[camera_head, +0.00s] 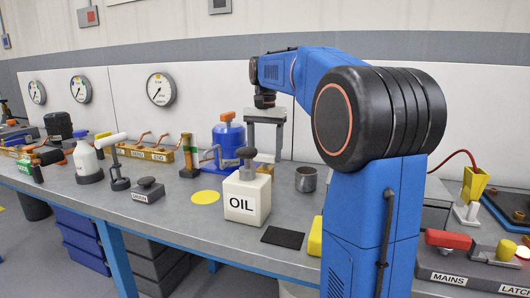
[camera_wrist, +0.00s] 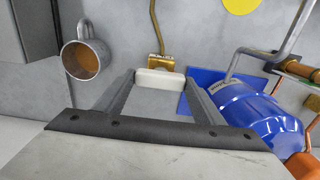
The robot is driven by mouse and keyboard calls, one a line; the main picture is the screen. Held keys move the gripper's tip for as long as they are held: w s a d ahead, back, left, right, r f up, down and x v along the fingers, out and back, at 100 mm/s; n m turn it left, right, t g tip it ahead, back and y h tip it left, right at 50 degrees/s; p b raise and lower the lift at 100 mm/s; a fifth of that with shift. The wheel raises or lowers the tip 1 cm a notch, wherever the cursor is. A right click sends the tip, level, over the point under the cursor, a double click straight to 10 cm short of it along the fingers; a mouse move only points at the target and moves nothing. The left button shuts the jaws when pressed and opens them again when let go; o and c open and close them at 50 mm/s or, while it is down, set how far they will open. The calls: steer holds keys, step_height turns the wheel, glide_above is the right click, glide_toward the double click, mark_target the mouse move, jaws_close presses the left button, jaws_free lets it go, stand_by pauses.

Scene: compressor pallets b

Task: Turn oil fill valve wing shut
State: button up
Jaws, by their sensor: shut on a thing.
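My gripper (camera_head: 264,158) reaches straight down over the bench behind the white OIL can. In the wrist view its two fingers close on the ends of a pale bar, the valve wing (camera_wrist: 159,78). The wing lies on a small brass valve body (camera_wrist: 161,63) with lettering too small to read. A thin brass pipe (camera_wrist: 155,30) runs from the body. The wing lies crosswise to the pipe in the wrist view. In the head view the brass valve body (camera_head: 265,170) shows partly behind the can, and I cannot make out the wing there.
The OIL can (camera_head: 247,198) stands in front of my gripper. The blue tank (camera_head: 228,137) is close on its left, on a blue base. A metal cup (camera_head: 306,179) stands to the right. A yellow disc (camera_head: 205,197) and a dark mat (camera_head: 283,237) lie flat on the bench.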

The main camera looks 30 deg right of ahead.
mark_target(265, 155)
stand_by(0.4)
steer(key=o, duration=1.1)
steer(key=shift+c, duration=0.2)
step_height(265, 155, up, 18)
steer(key=shift+f, duration=0.25)
